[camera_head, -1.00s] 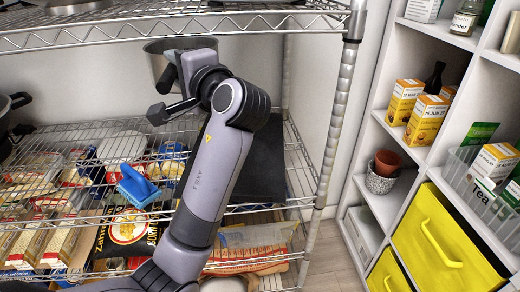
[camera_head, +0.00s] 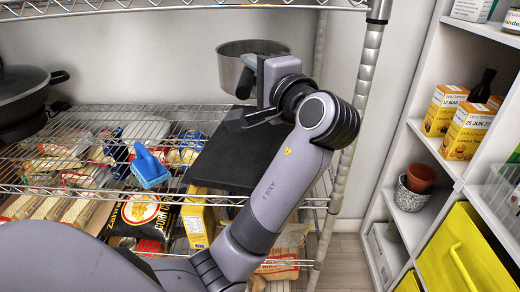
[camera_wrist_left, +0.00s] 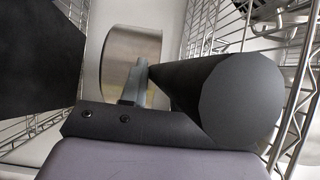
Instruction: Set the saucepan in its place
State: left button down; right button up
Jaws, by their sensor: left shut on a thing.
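The saucepan (camera_head: 228,66) is a round steel pan, held up in the air above the right part of the middle wire shelf, below the upper shelf. My left gripper (camera_head: 258,95) is shut on its dark handle. In the left wrist view the steel pan (camera_wrist_left: 130,62) shows behind the finger, with the thick black handle (camera_wrist_left: 235,100) pointing toward the camera. A flat black board (camera_head: 228,150) lies on the middle shelf below the pan, partly hidden by my arm; no gap or contact with the pan's base can be judged. My right gripper is not in view.
A dark frying pan (camera_head: 25,92) stands at the left on the shelf. A blue brush (camera_head: 149,168) lies left of the board. Packets and jars fill the shelf below. The rack post (camera_head: 360,110) stands at the right, with a white cubby unit (camera_head: 447,170) beyond it.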

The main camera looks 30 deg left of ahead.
pick_arm(q)
notch_tip(320, 180, down, 17)
jog(key=b, duration=0.3)
jog(key=shift+r+b, duration=0.15)
jog(key=shift+b, duration=0.15)
jog(key=shift+f, duration=0.2)
jog(key=c, duration=0.9)
grip_release()
jog(key=shift+f, duration=0.15)
jog(key=shift+o, duration=0.4)
